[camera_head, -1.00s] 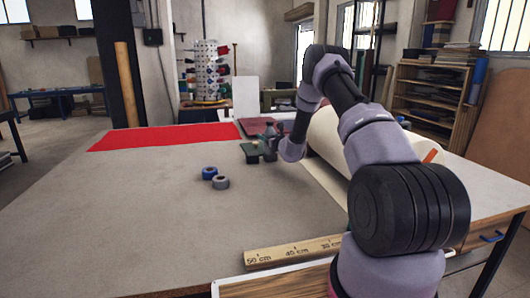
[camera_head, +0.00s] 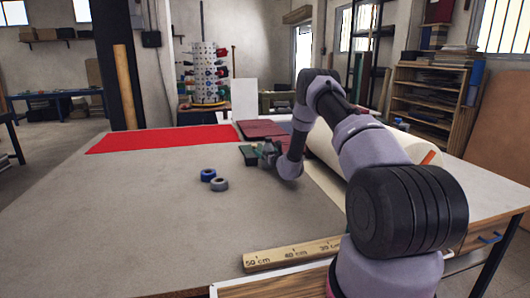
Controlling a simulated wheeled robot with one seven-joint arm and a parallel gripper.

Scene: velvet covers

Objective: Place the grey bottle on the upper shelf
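My gripper (camera_head: 265,154) is at the far middle of the large grey-topped table (camera_head: 130,220), small and dark in this view. It is beside a low dark green block-like object (camera_head: 249,155). I cannot make out whether its fingers are open or shut. No grey bottle can be clearly picked out; my arm and gripper cover part of that area. Which shelf is the upper shelf is unclear; a wooden shelving unit (camera_head: 419,101) with several levels stands behind the table at the right.
A blue roll (camera_head: 208,174) and a grey roll (camera_head: 219,184) lie on the table. Red cloth (camera_head: 160,139) and dark red folded pieces (camera_head: 262,129) lie at the back. A large cream roll (camera_head: 326,147) is right of my forearm. A wooden ruler (camera_head: 290,253) lies in front. The left tabletop is clear.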

